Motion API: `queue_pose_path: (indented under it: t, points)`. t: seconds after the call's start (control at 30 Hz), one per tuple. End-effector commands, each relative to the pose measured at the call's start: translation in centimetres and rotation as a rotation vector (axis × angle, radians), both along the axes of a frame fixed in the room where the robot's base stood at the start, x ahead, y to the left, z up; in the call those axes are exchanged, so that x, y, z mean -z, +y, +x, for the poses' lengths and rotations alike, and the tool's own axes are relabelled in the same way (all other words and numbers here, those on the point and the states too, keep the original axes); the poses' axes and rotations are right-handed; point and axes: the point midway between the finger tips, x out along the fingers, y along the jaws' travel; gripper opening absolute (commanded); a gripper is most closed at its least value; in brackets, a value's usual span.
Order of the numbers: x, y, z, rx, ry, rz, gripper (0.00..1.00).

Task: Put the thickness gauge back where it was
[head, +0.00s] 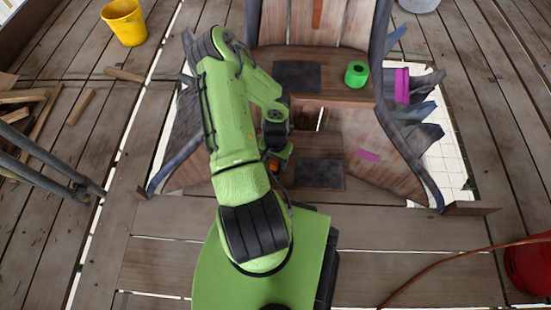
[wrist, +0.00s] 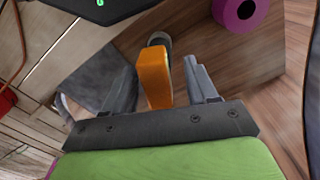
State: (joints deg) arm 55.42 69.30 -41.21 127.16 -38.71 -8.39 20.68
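The orange tool with a dark rounded end (wrist: 154,75), which I take to be the thickness gauge, is between the two fingers of my gripper (wrist: 161,85) in the wrist view. The left finger appears against it; a narrow gap seems to show beside the right finger. In the head view a bit of orange (head: 273,166) shows at the end of my green arm, above the lower part of the wooden structure. My arm hides most of the gripper there.
A wooden structure carries an upper dark mat (head: 297,76) and a lower dark mat (head: 320,173). A green roll (head: 356,74) stands on its ledge. A magenta roll (head: 402,86) is at its right side. A yellow bucket (head: 124,22) stands back left; a red container (head: 530,265) is at right.

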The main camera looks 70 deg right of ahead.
Motion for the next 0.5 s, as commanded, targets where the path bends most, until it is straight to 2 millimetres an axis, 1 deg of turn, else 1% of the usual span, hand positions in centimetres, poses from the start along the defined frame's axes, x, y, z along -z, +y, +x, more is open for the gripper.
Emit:
queue_pose_path:
  t: [0.17,0.27,0.37,0.5]
  points:
    - [0.0,0.0,0.0,0.000,0.000,0.000,0.57]
    - [-0.5,0.0,0.0,-0.001,0.000,0.000,0.57]
    - [-2.5,-0.1,0.1,0.001,-0.003,-0.005,0.57]
    - [-6.6,-0.1,0.1,0.001,-0.003,-0.005,0.57]
